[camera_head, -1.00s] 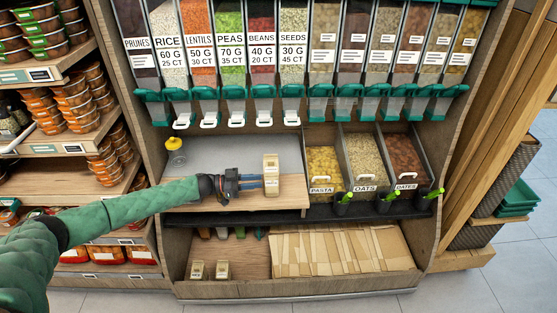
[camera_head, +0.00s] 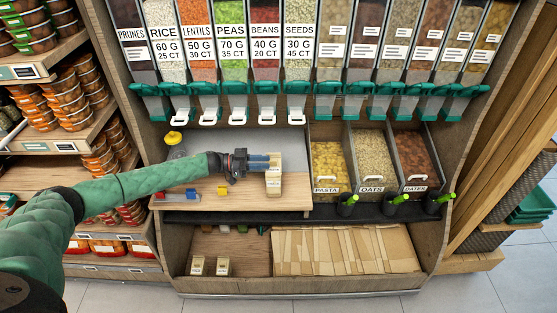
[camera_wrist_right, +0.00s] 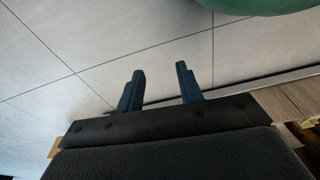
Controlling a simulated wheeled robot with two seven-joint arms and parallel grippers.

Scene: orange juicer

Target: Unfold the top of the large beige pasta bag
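The beige pasta bag (camera_head: 274,187) stands upright on the wooden counter in the head view, with a pale label on its front. My left gripper (camera_head: 277,161) reaches in from the left at the height of the bag's top. Its blue fingers overlap the upper part of the bag and hide some of it, so I cannot tell whether they grip it or whether the top is folded. My right gripper (camera_wrist_right: 160,88) shows in the right wrist view, open and empty above the grey floor tiles.
Bins of pasta (camera_head: 330,165), oats (camera_head: 372,160) and dates (camera_head: 416,155) stand right of the bag. Dispensers with green handles hang above. A yellow-lidded jar (camera_head: 174,140) and small coloured items (camera_head: 192,194) are on the counter. Two small bags (camera_head: 197,265) and flat paper bags (camera_head: 345,250) lie below.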

